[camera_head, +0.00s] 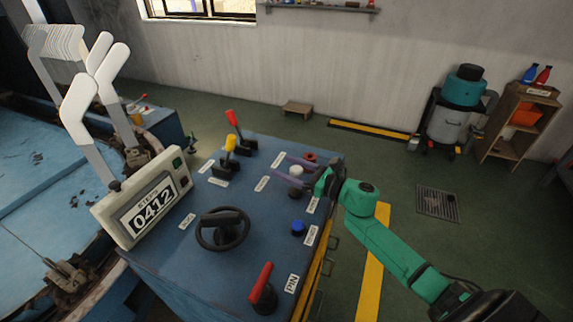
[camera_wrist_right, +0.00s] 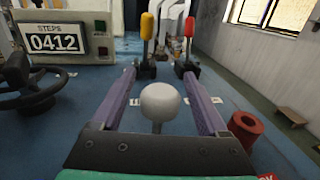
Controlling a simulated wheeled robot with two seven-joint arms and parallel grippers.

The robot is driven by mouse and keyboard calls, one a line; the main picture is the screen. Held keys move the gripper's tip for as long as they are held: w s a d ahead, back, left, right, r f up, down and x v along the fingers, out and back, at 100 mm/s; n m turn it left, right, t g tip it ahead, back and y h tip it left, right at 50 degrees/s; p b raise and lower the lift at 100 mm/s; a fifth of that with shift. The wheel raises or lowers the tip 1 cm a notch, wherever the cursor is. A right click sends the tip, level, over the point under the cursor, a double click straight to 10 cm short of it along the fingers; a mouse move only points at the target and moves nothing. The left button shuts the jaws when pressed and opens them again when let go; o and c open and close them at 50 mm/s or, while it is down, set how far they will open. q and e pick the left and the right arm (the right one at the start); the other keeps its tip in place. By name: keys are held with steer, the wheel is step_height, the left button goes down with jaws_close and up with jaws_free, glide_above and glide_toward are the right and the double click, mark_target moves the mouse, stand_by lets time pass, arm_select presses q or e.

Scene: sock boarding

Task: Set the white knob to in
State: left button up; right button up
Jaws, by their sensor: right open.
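The white knob (camera_head: 296,171) stands on the blue console top near its right edge. In the right wrist view the white knob (camera_wrist_right: 161,102) is a round ball on a thin stem, between the two purple fingers. My right gripper (camera_head: 285,166) reaches in from the right at the knob. In the wrist view its fingers (camera_wrist_right: 160,84) are apart, one on each side of the knob, with gaps showing. A label near the knob is too small to read. My left gripper is not in view.
A red cylinder (camera_wrist_right: 246,129) stands close to the right finger. Yellow (camera_head: 230,145) and red (camera_head: 234,120) levers, a black handwheel (camera_head: 222,230), a blue button (camera_head: 298,228) and a red-handled lever (camera_head: 262,286) share the console (camera_head: 200,270). A step counter (camera_head: 150,208) reads 0412.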

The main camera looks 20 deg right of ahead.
steer(key=shift+w+a+f, duration=0.1)
steer(key=shift+w+a, duration=0.05)
steer(key=shift+w, duration=0.1)
jaws_close()
stand_by(1.3)
